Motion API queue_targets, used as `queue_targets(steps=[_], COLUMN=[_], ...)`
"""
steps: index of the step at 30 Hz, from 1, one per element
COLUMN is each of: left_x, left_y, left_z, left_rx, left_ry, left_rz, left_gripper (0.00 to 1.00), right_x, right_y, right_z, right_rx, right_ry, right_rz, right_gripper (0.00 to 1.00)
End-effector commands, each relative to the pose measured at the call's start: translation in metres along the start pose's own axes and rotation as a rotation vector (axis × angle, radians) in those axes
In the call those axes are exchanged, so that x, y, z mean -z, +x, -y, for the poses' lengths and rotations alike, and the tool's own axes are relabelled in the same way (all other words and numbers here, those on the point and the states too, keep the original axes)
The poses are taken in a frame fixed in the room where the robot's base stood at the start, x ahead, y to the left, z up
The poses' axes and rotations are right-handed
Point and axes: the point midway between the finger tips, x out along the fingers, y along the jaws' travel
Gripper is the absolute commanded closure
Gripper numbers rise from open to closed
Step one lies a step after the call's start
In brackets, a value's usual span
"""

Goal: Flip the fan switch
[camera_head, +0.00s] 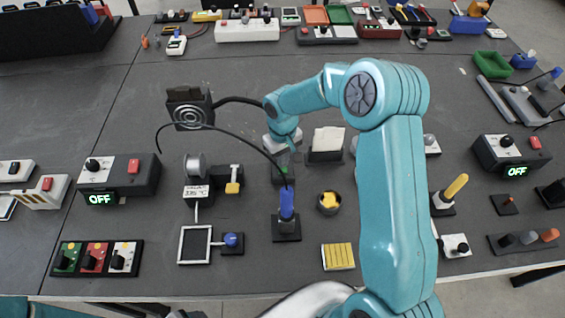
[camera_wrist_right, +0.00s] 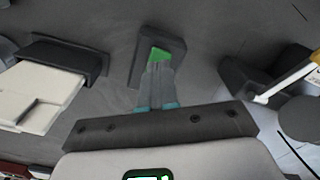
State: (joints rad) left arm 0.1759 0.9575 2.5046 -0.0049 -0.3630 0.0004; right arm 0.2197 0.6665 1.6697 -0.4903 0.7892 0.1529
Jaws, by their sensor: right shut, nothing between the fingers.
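A black fan (camera_head: 190,112) with a round ringed grille stands left of centre in the head view, with a dark cable running from it. A small dark block with a green top (camera_head: 282,172), probably the fan switch, lies right of it. In the right wrist view the dark block (camera_wrist_right: 173,52) shows its green part right at the fingertips. My right gripper (camera_head: 284,150) is shut and empty, over the block and close to the green part; I cannot tell whether it touches. The right gripper (camera_wrist_right: 158,78) partly hides the green part. My left gripper is not in view.
A dark holder with a white block (camera_head: 326,143) stands just right of the gripper. A soldering iron stand (camera_head: 286,226) with a blue handle is nearer me, its cable arching leftward. A solder spool (camera_head: 196,167) stands at left. Several switch boxes line the bench.

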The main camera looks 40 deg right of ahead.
Motion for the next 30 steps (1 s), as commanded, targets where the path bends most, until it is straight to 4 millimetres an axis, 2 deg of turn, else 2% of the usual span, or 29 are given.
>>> queue_targets(steps=[1, 15, 30], left_x=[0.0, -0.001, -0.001], left_y=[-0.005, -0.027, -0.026], left_z=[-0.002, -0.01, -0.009], left_rx=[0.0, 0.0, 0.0], left_ry=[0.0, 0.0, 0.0], left_rz=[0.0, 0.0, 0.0], left_gripper=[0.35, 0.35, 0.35], right_x=[0.0, 0.0, 0.0], right_y=[-0.008, -0.048, -0.048], right_z=[0.0, 0.0, 0.0], right_rx=[0.0, -0.001, -0.001], right_ry=[0.0, -0.001, 0.0], right_rz=[-0.001, -0.001, -0.001], right_gripper=[1.0, 1.0, 1.0])
